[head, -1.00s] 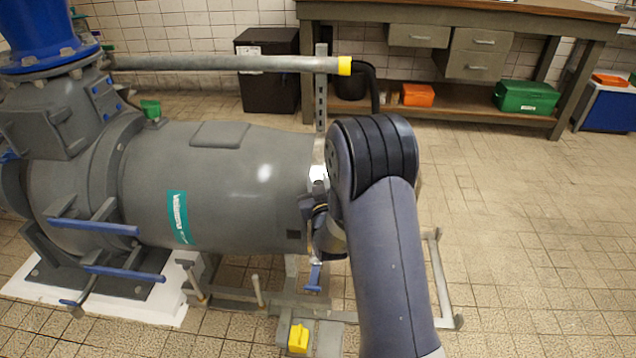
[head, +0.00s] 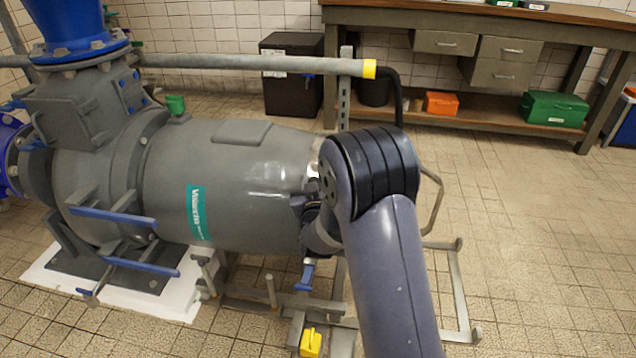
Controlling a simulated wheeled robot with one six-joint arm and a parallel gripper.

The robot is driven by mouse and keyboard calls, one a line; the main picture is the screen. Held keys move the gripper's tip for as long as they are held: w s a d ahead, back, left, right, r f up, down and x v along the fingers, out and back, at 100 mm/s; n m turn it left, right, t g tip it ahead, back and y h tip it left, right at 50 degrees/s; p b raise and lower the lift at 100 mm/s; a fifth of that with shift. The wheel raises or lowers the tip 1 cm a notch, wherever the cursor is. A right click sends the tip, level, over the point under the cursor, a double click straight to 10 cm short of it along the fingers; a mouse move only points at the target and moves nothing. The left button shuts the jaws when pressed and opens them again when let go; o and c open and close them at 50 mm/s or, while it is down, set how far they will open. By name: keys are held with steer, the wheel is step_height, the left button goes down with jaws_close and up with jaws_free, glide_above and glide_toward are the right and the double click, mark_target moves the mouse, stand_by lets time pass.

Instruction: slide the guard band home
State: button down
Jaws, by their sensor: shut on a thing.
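The grey pump body (head: 250,200) with a teal label lies across the left half of the head view. A pale metal piece, which looks like the guard band (head: 313,174), shows in a narrow strip at the pump's right end. My arm hides the rest of it. My gripper (head: 308,206) is at this end, shut on the band. Its fingers are mostly hidden behind my arm, so the exact grip and how the band sits on the pump cannot be told. A small blue handle (head: 305,275) hangs just below my wrist; what it joins is unclear.
A horizontal grey pipe (head: 250,63) with a yellow end runs behind the pump. Blue-handled levers (head: 112,218) stick out at the left. A yellow block (head: 311,343) and low metal frame (head: 461,290) stand near the floor. Open tiled floor lies right, before the workbench (head: 470,120).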

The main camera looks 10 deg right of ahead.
steer(key=c, duration=1.1)
jaws_free()
steer(key=shift+w+a, duration=0.1)
steer(key=shift+a, duration=0.2)
steer(key=shift+c, duration=0.2)
steer(key=s+p, duration=0.2)
steer(key=s, duration=0.8)
steer(key=shift+s+a, duration=0.35)
steer(key=shift+s, duration=0.05)
steer(key=w, duration=0.3)
steer(key=w+b, duration=0.1)
steer(key=w, duration=0.3)
steer(key=w+d+b, duration=0.1)
steer(key=w, duration=0.2)
steer(key=shift+w, duration=0.4)
steer(key=shift+s+d, duration=0.1)
steer(key=shift+d, duration=0.25)
steer(key=shift+s+d, duration=0.1)
steer(key=shift+d, duration=0.05)
